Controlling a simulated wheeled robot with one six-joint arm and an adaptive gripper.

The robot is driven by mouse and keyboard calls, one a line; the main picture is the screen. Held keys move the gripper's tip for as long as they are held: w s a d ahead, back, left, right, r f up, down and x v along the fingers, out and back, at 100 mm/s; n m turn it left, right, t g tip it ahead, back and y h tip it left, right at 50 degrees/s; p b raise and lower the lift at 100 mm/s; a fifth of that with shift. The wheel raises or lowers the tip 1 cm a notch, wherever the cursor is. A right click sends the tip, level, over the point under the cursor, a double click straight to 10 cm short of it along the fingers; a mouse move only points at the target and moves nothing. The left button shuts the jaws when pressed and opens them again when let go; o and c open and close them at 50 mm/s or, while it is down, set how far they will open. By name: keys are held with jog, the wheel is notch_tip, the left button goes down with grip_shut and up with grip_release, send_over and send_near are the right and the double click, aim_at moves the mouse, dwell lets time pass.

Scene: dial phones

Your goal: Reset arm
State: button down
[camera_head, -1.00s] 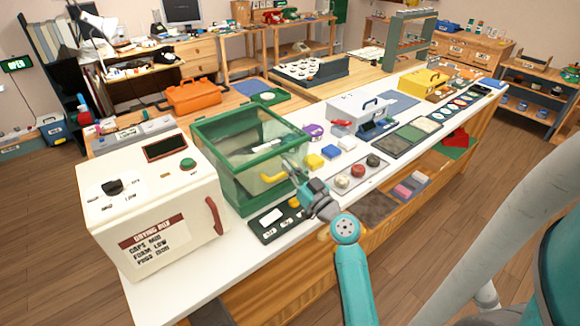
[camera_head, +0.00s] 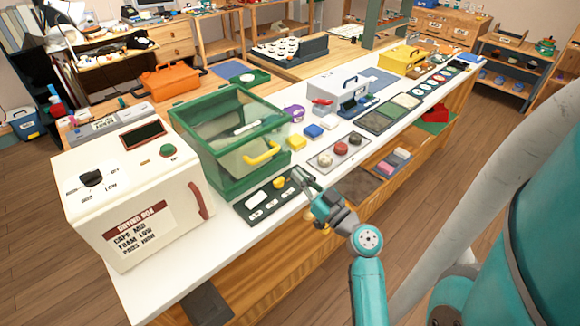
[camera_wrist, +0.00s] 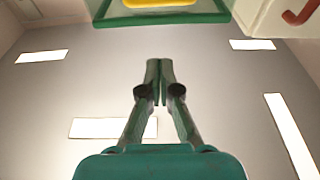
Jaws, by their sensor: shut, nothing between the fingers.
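My gripper (camera_head: 298,173) is shut and empty. In the head view it is at the front edge of the white bench top (camera_head: 165,287), next to a dark tray (camera_head: 258,217) with a white piece and a yellow piece on it. In the wrist view my gripper (camera_wrist: 159,75) has its two fingers together, with the ceiling behind them. The green-framed clear box (camera_head: 215,172) with a yellow handle is behind the dark tray; its edge also shows at the top of the wrist view (camera_wrist: 160,18).
A white drying box (camera_head: 133,188) with a red handle stands at the left end of the bench. A grey tray (camera_head: 338,150) with round pieces lies to the right. Blue and yellow blocks are behind it. The floor (camera_head: 440,170) in front of the bench is clear.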

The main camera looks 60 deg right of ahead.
jog(key=shift+s, duration=0.3)
jog(key=shift+a, duration=0.1)
jog(key=s+a+f+m+g+y, duration=0.1)
jog(key=s+a+f+g, duration=0.2)
jog(key=a+f, duration=0.5)
jog(key=s+a+f+m+g, duration=0.1)
jog(key=s+a+f+g, duration=0.15)
jog(key=a+f, duration=0.6)
jog(key=s+a+r+n+y, duration=0.2)
jog(key=s+a+r, duration=0.2)
jog(key=s+a, duration=0.3)
jog(key=s+a+r+n+y, duration=0.2)
jog(key=s+a+r+n, duration=0.1)
jog(key=s+a, duration=0.4)
jog(key=s, duration=0.3)
jog(key=shift+a+r+y, duration=0.15)
jog(key=shift+r+y, duration=0.25)
jog(key=shift+s, duration=0.1)
